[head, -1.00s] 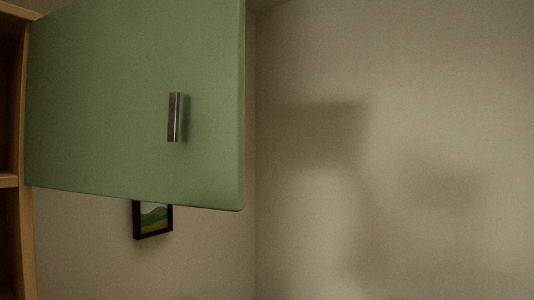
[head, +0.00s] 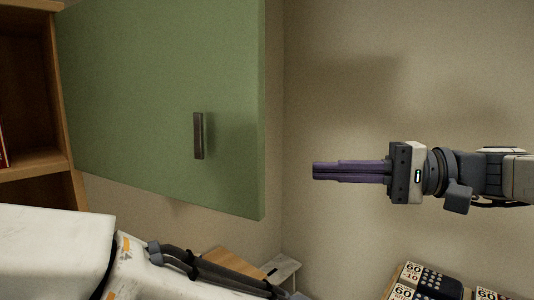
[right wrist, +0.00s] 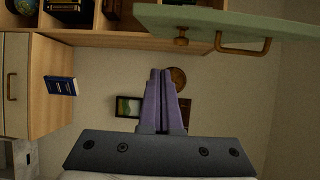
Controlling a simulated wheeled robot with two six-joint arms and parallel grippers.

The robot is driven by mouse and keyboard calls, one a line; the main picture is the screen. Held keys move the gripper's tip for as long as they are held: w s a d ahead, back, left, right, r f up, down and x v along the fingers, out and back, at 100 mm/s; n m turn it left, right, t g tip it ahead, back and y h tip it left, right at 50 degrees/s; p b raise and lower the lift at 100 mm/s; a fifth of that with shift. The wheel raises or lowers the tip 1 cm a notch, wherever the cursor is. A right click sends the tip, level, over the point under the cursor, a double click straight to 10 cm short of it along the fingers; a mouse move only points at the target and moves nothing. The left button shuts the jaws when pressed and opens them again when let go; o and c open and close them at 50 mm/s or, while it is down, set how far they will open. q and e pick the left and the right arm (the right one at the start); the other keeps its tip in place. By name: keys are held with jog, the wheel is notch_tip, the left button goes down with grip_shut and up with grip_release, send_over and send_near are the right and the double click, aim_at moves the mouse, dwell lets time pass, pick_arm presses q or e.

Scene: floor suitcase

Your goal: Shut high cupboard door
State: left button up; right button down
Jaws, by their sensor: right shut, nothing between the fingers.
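The green cupboard door (head: 165,100) stands open, swung out from the wooden cupboard (head: 35,160) at the left of the head view. A dark upright bar handle (head: 198,135) sits on its face. My right gripper (head: 316,170) has purple fingers, shut and empty, pointing left. In the picture it lies right of the door's free edge, with a gap between. In the right wrist view the shut fingers (right wrist: 160,74) show below the green door (right wrist: 240,24), whose edge runs along the top. My left gripper is out of view; only part of my left arm shows, lower left.
Open shelves show in the right wrist view, with a blue book (right wrist: 60,86) and a small framed picture (right wrist: 128,107) nearby. In the head view, boxes marked 60 (head: 412,271) stand at the lower right. The wall right of the door is bare.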

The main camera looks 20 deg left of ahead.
aim_at(256, 162)
jog(key=shift+y, duration=0.3)
jog(key=s+a+p, duration=0.1)
jog(key=a+p, duration=0.1)
jog(key=a, duration=0.1)
jog(key=s+a+r+p, duration=0.1)
jog(key=s+a+p, duration=0.1)
jog(key=a, duration=0.1)
jog(key=s+a+r+p, duration=0.1)
jog(key=a+p, duration=0.1)
jog(key=a, duration=0.1)
jog(key=shift+s+a, duration=0.15)
jog(key=shift+a, duration=0.25)
jog(key=shift+s+a+f+p, duration=0.1)
jog(key=shift+s+p, duration=0.25)
jog(key=shift+s, duration=0.2)
